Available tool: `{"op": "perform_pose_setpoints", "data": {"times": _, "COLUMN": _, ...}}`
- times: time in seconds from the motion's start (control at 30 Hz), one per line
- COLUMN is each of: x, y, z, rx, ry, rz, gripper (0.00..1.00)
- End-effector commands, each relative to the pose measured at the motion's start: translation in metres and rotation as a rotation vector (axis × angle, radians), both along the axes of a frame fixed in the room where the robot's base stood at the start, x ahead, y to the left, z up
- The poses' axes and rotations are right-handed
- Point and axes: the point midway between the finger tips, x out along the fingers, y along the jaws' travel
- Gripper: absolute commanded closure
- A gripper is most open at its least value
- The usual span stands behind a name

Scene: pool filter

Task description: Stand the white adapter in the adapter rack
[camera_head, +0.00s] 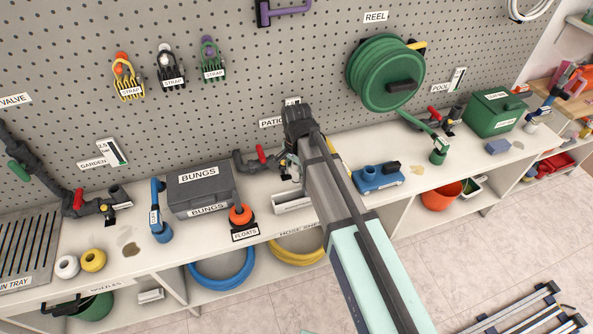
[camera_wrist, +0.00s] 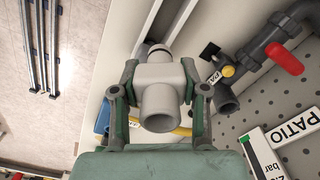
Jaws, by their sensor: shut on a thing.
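The white adapter (camera_wrist: 160,95), a pale fitting with an open round pipe end, is between the two fingers of my gripper (camera_wrist: 160,85) in the wrist view. The gripper is shut on it. A ringed round end (camera_wrist: 159,53) of it points away towards the bench. In the head view my arm hides most of the gripper and the adapter. A white, open, box-like holder (camera_head: 293,203) stands on the bench front beside my arm; I cannot tell whether it is the adapter rack. Pale parallel walls show beyond the adapter in the wrist view (camera_wrist: 148,32).
The PATIO pipe with a red-handled valve (camera_head: 261,154) is close to my gripper; its handle also shows in the wrist view (camera_wrist: 284,59). A grey BUNGS box (camera_head: 202,184) and an orange float (camera_head: 240,215) are to the left. A blue device (camera_head: 377,177) is to the right.

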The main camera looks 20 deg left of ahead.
Motion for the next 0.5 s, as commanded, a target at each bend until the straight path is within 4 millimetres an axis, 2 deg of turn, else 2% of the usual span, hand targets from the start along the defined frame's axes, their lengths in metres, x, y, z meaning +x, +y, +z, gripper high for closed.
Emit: {"op": "perform_pose_setpoints", "data": {"times": 0.5, "x": 0.0, "y": 0.0, "z": -0.045, "rx": -0.001, "ry": 0.0, "rz": 0.001, "gripper": 0.85}}
